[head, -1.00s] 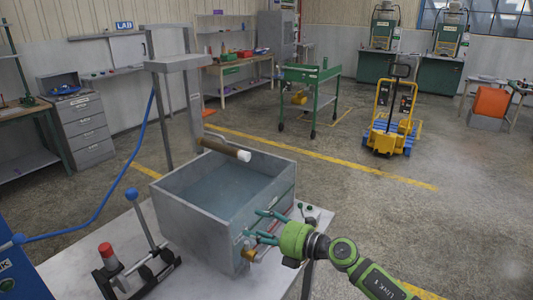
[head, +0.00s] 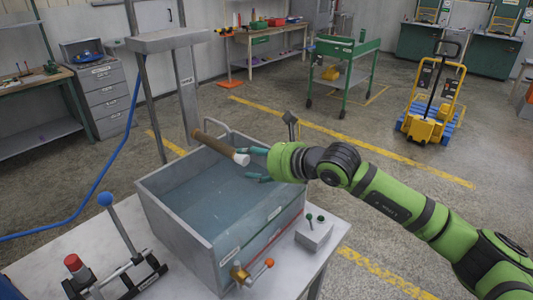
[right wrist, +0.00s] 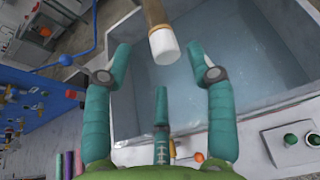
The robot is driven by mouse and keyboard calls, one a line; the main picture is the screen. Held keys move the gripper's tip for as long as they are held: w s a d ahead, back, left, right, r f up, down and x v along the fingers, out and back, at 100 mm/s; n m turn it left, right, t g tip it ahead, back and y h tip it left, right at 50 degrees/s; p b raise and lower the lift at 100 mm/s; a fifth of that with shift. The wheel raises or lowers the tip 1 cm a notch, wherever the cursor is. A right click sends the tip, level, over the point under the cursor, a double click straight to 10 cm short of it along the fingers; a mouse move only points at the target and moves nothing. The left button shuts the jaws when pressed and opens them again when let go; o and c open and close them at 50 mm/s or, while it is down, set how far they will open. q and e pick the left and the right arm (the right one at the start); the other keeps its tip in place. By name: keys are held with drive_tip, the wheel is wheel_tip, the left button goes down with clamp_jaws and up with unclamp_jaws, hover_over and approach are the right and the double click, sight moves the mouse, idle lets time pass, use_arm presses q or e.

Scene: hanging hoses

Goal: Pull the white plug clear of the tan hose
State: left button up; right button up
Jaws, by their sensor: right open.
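The tan hose (head: 213,143) slants over the grey water tank (head: 178,228), its lower end toward my right gripper. The white plug (head: 242,159) sits in that end. My right gripper (head: 253,164) comes from the right with teal fingers open beside the plug. In the right wrist view, the white plug (right wrist: 165,47) at the end of the tan hose (right wrist: 155,13) lies between the two upper fingertips (right wrist: 160,52), with gaps on both sides. A third finger is below. I see no contact. My left gripper is not in view.
A valve with an orange knob (head: 269,263) is on the tank's front. A grey box with green knobs (head: 314,234) stands right of the tank. A blue-knobbed lever (head: 105,199) and red-capped device (head: 75,264) stand left. A grey stand (head: 170,40) rises behind the tank.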

sight(247, 160)
drive_tip(key=shift+p+x, duration=0.35)
drive_tip(key=shift+x, duration=0.85)
drive_tip(key=shift+w+d+f, duration=0.1)
drive_tip(key=shift+w+f, duration=0.1)
drive_tip(key=shift+w, duration=0.15)
clamp_jaws()
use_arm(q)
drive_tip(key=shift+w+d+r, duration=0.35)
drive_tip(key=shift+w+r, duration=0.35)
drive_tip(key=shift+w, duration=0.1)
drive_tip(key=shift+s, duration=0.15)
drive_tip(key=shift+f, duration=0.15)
use_arm(e)
drive_tip(key=shift+f, duration=0.15)
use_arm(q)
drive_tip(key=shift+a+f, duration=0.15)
use_arm(e)
drive_tip(key=shift+s+d, duration=0.35)
drive_tip(key=shift+s, duration=0.1)
use_arm(q)
drive_tip(key=shift+b, duration=0.3)
use_arm(e)
drive_tip(key=shift+s+d, duration=0.1)
drive_tip(key=shift+d, duration=0.05)
